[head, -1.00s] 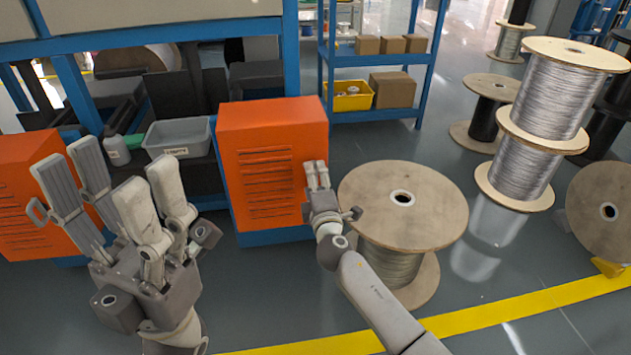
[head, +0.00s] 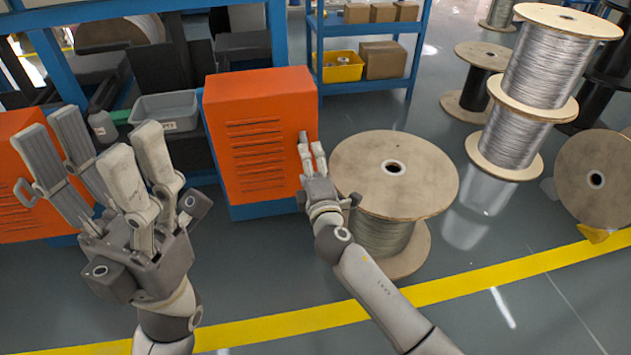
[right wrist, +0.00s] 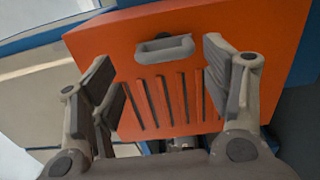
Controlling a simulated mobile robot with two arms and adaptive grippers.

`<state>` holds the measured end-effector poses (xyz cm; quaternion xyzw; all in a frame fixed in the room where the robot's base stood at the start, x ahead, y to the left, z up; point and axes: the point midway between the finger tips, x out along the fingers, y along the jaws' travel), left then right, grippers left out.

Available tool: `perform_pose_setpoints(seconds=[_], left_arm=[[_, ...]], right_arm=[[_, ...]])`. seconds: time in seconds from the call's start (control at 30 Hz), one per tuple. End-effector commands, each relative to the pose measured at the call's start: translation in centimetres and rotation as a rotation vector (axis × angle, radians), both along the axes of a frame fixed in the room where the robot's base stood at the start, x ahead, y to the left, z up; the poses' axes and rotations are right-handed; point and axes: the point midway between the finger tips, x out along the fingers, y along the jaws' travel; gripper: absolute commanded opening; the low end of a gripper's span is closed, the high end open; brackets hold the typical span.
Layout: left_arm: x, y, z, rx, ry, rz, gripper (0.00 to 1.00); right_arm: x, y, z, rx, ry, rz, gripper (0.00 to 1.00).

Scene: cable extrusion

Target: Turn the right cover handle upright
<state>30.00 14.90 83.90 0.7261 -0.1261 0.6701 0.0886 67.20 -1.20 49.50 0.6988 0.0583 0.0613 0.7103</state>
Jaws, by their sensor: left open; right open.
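The right orange cover (head: 258,125) stands at the centre of the head view and fills much of the right wrist view (right wrist: 245,30). Its grey loop handle (right wrist: 165,48) shows between my right gripper's finger pairs, its long side crossing the line of the slots. The handle is not visible in the head view. My right gripper (right wrist: 160,58) is open, with fingers apart on both sides of the handle; contact is not visible. In the head view it (head: 311,148) is by the cover's right edge. My left gripper (head: 94,138) is open and empty at left.
A wooden cable spool (head: 395,175) stands just right of my right gripper. A left orange cover (head: 20,150) is partly behind my left gripper. A grey bin (head: 165,112) lies between the covers. Stacked wire spools (head: 545,75) stand farther right.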

Motion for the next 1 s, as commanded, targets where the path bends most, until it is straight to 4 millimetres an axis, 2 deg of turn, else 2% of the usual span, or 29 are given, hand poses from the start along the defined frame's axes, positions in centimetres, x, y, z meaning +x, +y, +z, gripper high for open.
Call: perform_pose_setpoints(seconds=[0.2, 0.4, 0.6, 1.0], left_arm=[[0.0, 0.0, 0.0, 0.000, -0.001, 0.000, 0.59], [0.0, 0.0, 0.0, -0.001, -0.001, 0.000, 0.59], [0.0, 0.0, 0.0, -0.001, -0.001, 0.000, 0.59], [0.0, 0.0, 0.0, -0.001, -0.001, 0.000, 0.59]], right_arm=[[-3.5, -0.5, 0.0, 0.001, 0.000, 0.002, 0.72], [-5.5, -0.8, 0.1, 0.001, -0.002, 0.003, 0.72], [-6.1, -0.9, 0.1, 0.000, -0.002, 0.002, 0.72], [-6.1, -0.9, 0.1, 0.000, -0.002, 0.002, 0.72]])
